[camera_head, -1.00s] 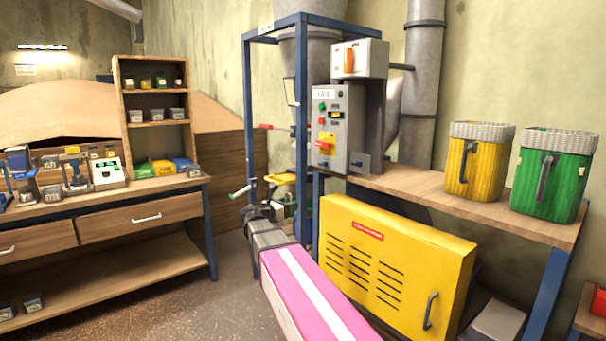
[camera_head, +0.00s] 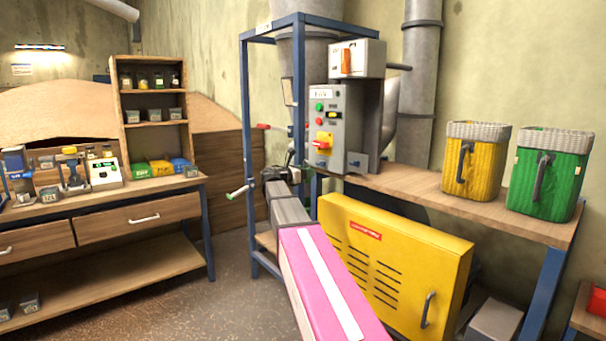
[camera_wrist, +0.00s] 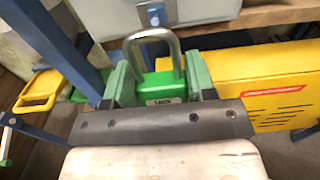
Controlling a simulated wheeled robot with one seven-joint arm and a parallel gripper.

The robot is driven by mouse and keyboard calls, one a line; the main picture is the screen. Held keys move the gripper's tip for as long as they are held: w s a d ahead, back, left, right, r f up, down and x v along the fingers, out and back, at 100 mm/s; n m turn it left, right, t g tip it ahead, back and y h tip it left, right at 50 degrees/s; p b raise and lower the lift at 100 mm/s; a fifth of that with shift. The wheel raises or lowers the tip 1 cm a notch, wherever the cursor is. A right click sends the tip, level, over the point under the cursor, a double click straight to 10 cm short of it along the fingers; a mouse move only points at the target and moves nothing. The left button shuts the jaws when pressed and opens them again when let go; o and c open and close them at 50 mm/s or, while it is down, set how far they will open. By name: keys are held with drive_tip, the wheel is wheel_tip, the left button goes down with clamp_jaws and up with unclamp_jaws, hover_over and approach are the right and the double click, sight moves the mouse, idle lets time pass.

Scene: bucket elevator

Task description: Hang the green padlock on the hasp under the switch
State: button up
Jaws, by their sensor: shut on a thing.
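The green padlock (camera_wrist: 165,88) is held between the fingers of my gripper (camera_wrist: 160,85) in the wrist view. Its grey shackle points up and away from the gripper, and a small label is on its body. In the head view my gripper (camera_head: 292,168) is near the blue frame, below and left of the grey switch box; the padlock is too small there to make out clearly. The red and yellow switch (camera_head: 324,143) is on the grey control box.
A blue frame (camera_head: 246,120) stands left of the control box. A wooden shelf (camera_head: 400,186) runs right, with yellow (camera_head: 474,165) and green (camera_head: 547,177) baskets on it. A yellow vented panel (camera_head: 395,265) is below. The wooden workbench (camera_head: 110,205) is at left.

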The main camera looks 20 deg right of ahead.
sight(324, 167)
drive_tip(key=shift+x, duration=1.75)
drive_tip(key=shift+w+d, duration=0.1)
drive_tip(key=shift+d, duration=0.2)
drive_tip(key=shift+x, duration=1.55)
drive_tip(key=shift+f, duration=0.8)
drive_tip(key=o, duration=1)
drive_tip(key=shift+f+v, duration=0.1)
drive_tip(key=shift+v, duration=2.4)
drive_tip(key=shift+f+v, duration=0.15)
drive_tip(key=shift+v, duration=2.35)
